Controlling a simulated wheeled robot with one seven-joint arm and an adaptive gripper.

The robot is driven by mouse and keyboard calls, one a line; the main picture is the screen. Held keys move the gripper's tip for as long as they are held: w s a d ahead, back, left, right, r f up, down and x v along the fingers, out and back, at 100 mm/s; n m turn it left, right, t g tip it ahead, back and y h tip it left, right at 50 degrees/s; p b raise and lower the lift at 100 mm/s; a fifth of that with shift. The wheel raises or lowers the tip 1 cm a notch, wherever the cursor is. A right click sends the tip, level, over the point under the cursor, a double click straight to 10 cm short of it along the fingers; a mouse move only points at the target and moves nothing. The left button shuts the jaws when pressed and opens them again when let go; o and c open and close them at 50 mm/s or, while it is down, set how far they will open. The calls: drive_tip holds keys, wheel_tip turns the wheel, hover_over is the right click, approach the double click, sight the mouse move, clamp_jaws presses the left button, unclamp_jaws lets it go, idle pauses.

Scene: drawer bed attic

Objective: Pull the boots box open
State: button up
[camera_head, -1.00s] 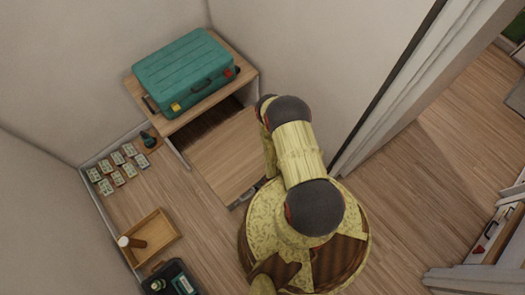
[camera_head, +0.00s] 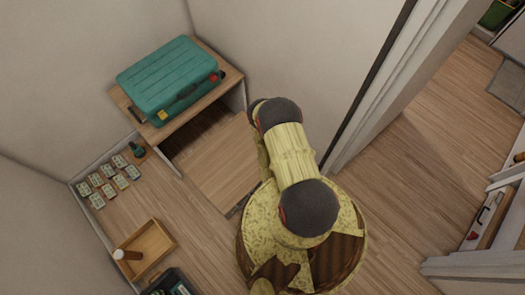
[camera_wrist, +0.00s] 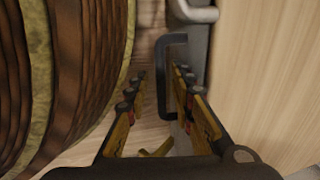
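The boots box appears to be the pale wooden box (camera_head: 212,158) at the shelf (camera_head: 195,98), seen in the head view; no boots show. Its pale wood face (camera_wrist: 262,80) fills the right of the wrist view. A dark bar handle (camera_wrist: 164,80) stands out from its edge. My gripper (camera_wrist: 160,78) is open, with one finger on each side of the handle bar. I see a gap between the left finger and the bar; whether the right finger touches it I cannot tell. In the head view my arm hides the gripper.
A teal suitcase (camera_head: 167,78) lies on the shelf. Several banknotes (camera_head: 97,197), a wooden tray (camera_head: 122,268) and a dark case (camera_head: 168,287) are on the floor at left. A wall and door frame (camera_head: 375,100) stand right of my arm.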

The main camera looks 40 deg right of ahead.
drive_tip(key=shift+o, duration=0.2)
wheel_tip(320, 180, up, 8)
drive_tip(key=s, duration=0.1)
drive_tip(key=shift+s, duration=0.2)
idle(0.5)
idle(0.5)
